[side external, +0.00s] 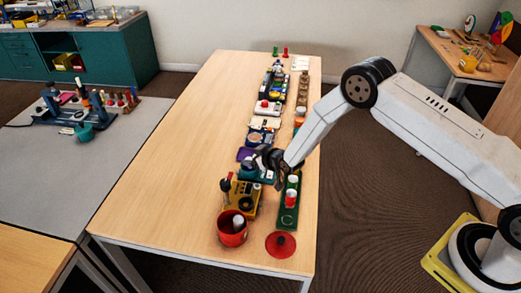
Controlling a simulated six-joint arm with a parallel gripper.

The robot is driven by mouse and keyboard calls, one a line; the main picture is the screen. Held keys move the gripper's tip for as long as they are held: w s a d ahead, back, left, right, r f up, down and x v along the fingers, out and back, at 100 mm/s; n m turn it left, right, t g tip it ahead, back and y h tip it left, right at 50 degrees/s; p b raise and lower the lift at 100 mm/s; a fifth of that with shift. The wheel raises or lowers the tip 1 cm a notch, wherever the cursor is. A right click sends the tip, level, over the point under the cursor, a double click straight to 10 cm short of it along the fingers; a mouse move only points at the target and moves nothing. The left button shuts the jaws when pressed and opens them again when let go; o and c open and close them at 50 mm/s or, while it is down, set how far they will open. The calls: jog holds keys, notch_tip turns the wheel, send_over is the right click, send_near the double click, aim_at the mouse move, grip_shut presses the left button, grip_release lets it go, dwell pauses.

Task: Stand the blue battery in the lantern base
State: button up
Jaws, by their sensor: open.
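My gripper (277,178) is dark and open, and hangs over the right half of the long wooden table, above or beside a teal item (248,170) and the upper end of a green tray (289,216). I cannot tell its height. A red cup-shaped holder (232,238) stands at the near end with a pale upright piece inside; it may be the lantern base, but I cannot be sure. A red disc (280,245) with a dark middle lies to its right. I cannot pick out the blue battery at this size; my gripper and wrist hide part of the row.
A yellow box (246,200) with dark knobs stands behind the red holder. The green tray carries red and white cups. More small items run in a crowded row to the table's far end. The left half of the wooden table (180,170) is clear.

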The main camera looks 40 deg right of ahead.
notch_tip(320, 180, up, 5)
jog(key=shift+r, duration=0.2)
dwell(0.3)
dwell(0.5)
jog(key=s+d+r+m+g+h, duration=0.1)
jog(key=s+d+r+g, duration=0.35)
jog(key=s+r, duration=0.7)
jog(key=s+d+r+g, duration=0.1)
jog(key=s+g, duration=0.1)
jog(key=s, duration=0.9)
jog(key=s+d+r+m+g, duration=0.1)
jog(key=s+d+r+g, duration=0.1)
jog(key=s, duration=0.9)
jog(key=shift+m+g+h, duration=0.3)
jog(key=shift+g, duration=0.05)
